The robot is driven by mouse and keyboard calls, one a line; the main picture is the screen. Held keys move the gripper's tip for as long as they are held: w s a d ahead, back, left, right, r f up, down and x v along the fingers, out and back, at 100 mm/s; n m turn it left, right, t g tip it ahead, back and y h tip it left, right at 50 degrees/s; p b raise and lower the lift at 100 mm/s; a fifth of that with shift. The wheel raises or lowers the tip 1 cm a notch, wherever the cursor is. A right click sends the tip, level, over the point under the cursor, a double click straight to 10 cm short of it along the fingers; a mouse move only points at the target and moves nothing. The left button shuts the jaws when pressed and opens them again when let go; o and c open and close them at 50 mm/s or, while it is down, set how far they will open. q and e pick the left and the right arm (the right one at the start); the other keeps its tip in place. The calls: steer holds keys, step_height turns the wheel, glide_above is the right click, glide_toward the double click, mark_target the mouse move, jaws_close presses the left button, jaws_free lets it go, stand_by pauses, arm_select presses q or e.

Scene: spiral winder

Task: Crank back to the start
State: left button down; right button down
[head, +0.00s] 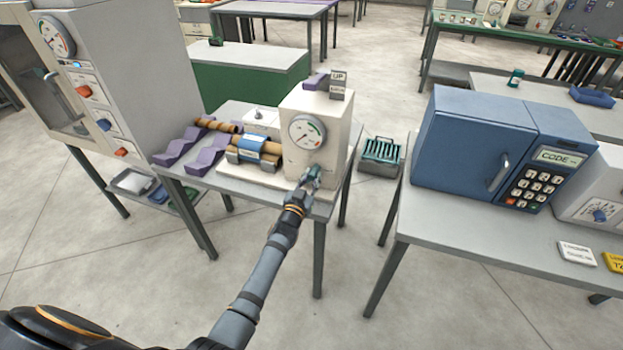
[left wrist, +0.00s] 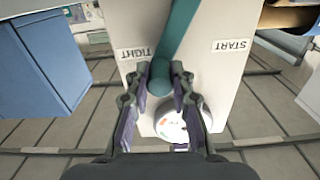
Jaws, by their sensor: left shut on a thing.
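The spiral winder is a cream box (head: 290,166) with a round dial (head: 307,132) on its front, standing on a grey table. In the left wrist view a teal crank arm (left wrist: 181,30) crosses the winder's front and ends in a rounded knob (left wrist: 159,80). My left gripper (head: 313,178) is at the winder's front below the dial. The left wrist view shows its fingers (left wrist: 160,90) shut around the knob. A TIGHT label (left wrist: 147,53) and a START label (left wrist: 231,45) lie on either side of the crank arm. My right gripper is not in view.
A brown roll with a blue label (head: 250,147) lies beside the winder, with purple wavy racks (head: 207,155) to its left. A blue keypad cabinet (head: 465,140) stands on the right-hand table. A teal slotted crate (head: 381,152) is between the tables. Floor in front is clear.

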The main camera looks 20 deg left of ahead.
arm_select(q)
steer(key=shift+r, duration=0.1)
stand_by(0.3)
steer(key=shift+a+r+n+p, duration=0.25)
steer(key=shift+a+n+p, duration=0.15)
steer(key=shift+n+p, duration=0.35)
steer(key=a+f+n+p, duration=0.1)
steer(key=a+n, duration=0.1)
steer(key=n, duration=0.3)
steer(key=a+f+n+p, duration=0.1)
steer(key=a+n+p, duration=0.1)
steer(key=n, duration=0.3)
steer(key=a+f+n+p, duration=0.1)
steer(key=a+n+p, duration=0.1)
steer(key=a+n, duration=0.2)
steer(key=shift+w+f+n, duration=0.1)
steer(key=shift+n, duration=0.65)
steer(key=shift+a+f+n+b, duration=0.35)
steer(key=shift+f+n, duration=0.25)
steer(key=shift+n, duration=0.6)
